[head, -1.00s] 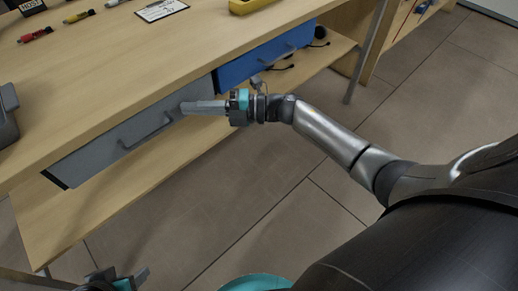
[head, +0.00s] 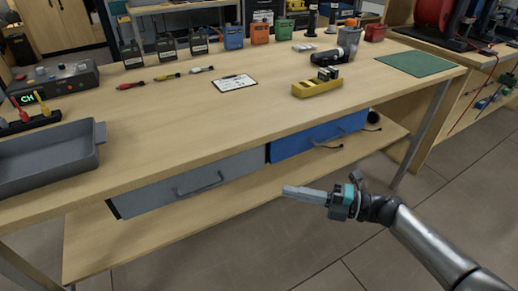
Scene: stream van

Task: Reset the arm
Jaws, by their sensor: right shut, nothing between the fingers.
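My right arm comes in from the lower right of the head view. Its gripper (head: 290,192) is shut and empty, with the fingers pointing left. It hangs in front of the workbench (head: 185,115), below the blue drawer (head: 318,137) and to the right of the grey drawer's handle (head: 200,186). It looks clear of both drawers, and both drawers look closed. My left gripper is not in view.
A grey tray (head: 92,160) stands at the bench's left end. A yellow block holder (head: 317,89), a clipboard (head: 234,82) and a green mat (head: 420,63) lie on top. A lower shelf (head: 165,238) runs beneath. Floor in front is open.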

